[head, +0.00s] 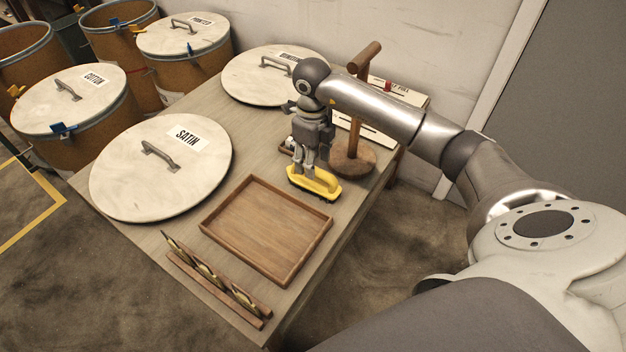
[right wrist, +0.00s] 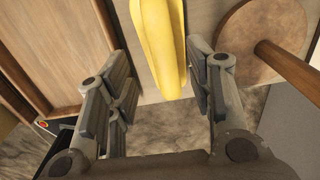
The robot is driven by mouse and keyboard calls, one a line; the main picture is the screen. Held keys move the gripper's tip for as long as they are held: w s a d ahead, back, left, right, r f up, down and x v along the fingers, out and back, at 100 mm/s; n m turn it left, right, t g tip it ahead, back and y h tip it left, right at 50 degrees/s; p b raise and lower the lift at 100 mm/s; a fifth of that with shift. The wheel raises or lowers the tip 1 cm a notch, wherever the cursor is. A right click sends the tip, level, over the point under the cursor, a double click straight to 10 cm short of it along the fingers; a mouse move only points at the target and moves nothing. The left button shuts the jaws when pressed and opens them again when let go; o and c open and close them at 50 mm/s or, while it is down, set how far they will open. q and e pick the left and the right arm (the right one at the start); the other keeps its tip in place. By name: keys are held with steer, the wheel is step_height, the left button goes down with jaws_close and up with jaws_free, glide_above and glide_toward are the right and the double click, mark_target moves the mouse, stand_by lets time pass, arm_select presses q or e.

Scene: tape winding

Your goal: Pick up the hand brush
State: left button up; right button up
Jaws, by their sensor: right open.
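The hand brush (head: 318,187) has a yellow body with a dark underside and lies on the table near its right edge. My right gripper (head: 308,168) points down at the brush, right over it in the head view. In the right wrist view the gripper (right wrist: 160,95) is open, with one finger to each side of the yellow brush body (right wrist: 160,45). Gaps show between the fingers and the brush; how far down the fingers reach along it is hard to tell. My left gripper is not in view.
An empty wooden tray (head: 213,222) lies left of the brush, and a wooden stand (head: 352,170) rises close on its right. Large round lids (head: 120,185) cover much of the table (head: 240,150). A slotted wooden rack (head: 215,290) lies at the front edge.

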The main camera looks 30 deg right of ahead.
steer(key=f, duration=0.3)
steer(key=f+b, duration=0.1)
steer(key=shift+w+d+f, duration=0.15)
steer(key=shift+d+f, duration=0.1)
steer(key=shift+f, duration=0.15)
steer(key=shift+r, duration=0.1)
jaws_close()
